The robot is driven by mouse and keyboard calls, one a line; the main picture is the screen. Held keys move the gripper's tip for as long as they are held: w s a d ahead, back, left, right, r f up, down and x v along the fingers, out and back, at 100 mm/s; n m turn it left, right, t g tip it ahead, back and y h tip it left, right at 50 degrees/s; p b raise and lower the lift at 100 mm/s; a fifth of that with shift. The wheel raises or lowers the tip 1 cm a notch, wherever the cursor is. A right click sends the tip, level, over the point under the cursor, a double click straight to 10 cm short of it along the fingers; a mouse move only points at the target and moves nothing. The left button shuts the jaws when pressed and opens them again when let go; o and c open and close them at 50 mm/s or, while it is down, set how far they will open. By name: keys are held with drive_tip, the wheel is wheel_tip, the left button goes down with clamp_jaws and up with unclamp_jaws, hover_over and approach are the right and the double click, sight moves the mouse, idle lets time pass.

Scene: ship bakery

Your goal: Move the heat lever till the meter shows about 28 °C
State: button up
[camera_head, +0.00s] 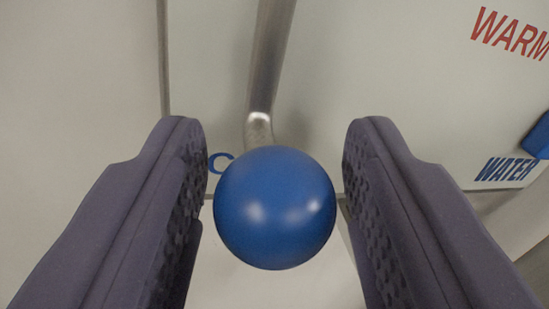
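A lever with a round blue knob (275,208) and a bent metal rod (268,62) is in the middle of the view. The rod runs from the knob up to the top edge. My gripper (274,165) is open, with one purple padded finger on each side of the knob. A narrow gap shows on the left of the knob and another on the right, so neither finger appears to touch it. No meter is in view.
A pale panel (380,60) lies behind the lever. It bears red lettering "WARM" (510,35), blue lettering "WATER" (506,168) and a partly hidden blue "C" (220,162). A blue part (539,136) shows at the right edge.

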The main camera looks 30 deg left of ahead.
clamp_jaws()
drive_tip(key=shift+w+d+f+n+b, duration=0.15)
drive_tip(key=shift+w+f+n+b, duration=0.2)
drive_tip(key=shift+b, duration=0.8)
drive_tip(key=shift+w+d+n+b, duration=0.15)
drive_tip(key=shift+n+b, duration=0.3)
drive_tip(key=shift+b, duration=0.35)
drive_tip(key=shift+w+d+r+n+b, duration=0.2)
drive_tip(key=shift+w+d+n+b, duration=0.15)
drive_tip(key=shift+n+b, duration=0.6)
drive_tip(key=shift+w+r+t+y, duration=0.1)
drive_tip(key=shift+r+t+y, duration=0.15)
drive_tip(key=shift+t+y, duration=0.05)
drive_tip(key=shift+o, duration=1.1)
unclamp_jaws()
drive_tip(key=v, duration=0.8)
drive_tip(key=shift+p, duration=0.45)
